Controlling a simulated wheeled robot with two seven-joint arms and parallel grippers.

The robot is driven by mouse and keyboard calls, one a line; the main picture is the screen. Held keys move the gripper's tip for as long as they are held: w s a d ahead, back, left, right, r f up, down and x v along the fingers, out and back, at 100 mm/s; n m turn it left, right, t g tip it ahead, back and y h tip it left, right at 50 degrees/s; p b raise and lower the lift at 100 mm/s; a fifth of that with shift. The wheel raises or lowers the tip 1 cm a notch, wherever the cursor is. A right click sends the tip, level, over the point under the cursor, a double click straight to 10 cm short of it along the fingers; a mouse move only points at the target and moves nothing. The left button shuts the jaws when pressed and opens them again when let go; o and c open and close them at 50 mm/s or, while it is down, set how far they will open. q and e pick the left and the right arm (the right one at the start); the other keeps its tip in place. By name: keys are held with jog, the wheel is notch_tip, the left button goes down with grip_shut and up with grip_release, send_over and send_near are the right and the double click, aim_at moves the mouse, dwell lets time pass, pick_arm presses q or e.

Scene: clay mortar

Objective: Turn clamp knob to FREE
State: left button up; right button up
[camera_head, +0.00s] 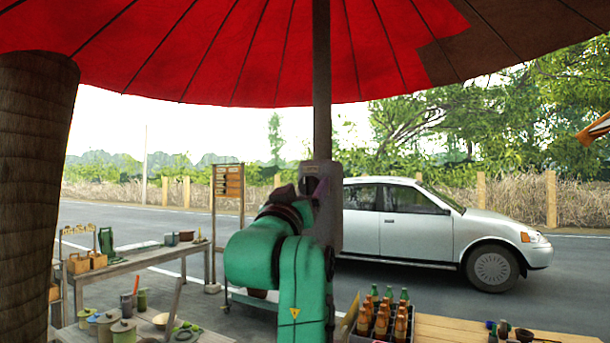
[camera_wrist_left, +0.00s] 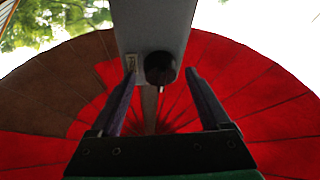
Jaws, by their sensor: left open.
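The clamp knob (camera_wrist_left: 160,68) is a round black knob on the face of a grey clamp box (camera_wrist_left: 150,27). A small pale mark shows at the knob's lower edge in the left wrist view. The box (camera_head: 328,232) is fixed on the umbrella pole (camera_head: 321,80) in the head view, partly behind my left arm. My left gripper (camera_wrist_left: 161,74) is open, with one finger to each side of the knob and gaps between; whether the tips reach its depth I cannot tell. In the head view my left gripper (camera_head: 311,188) is at the box and hides the knob. My right gripper is out of view.
A small label (camera_wrist_left: 130,63) beside the knob is unreadable. A red umbrella canopy (camera_head: 200,50) spreads overhead. A crate of bottles (camera_head: 380,322) stands at the lower right, and a bench with pots (camera_head: 122,330) at the lower left. A silver car (camera_head: 430,225) is on the road behind.

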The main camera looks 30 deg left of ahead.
pick_arm(q)
jog(key=shift+a+f, duration=0.1)
jog(key=shift+c, duration=0.9)
jog(key=shift+w, duration=0.1)
grip_shut()
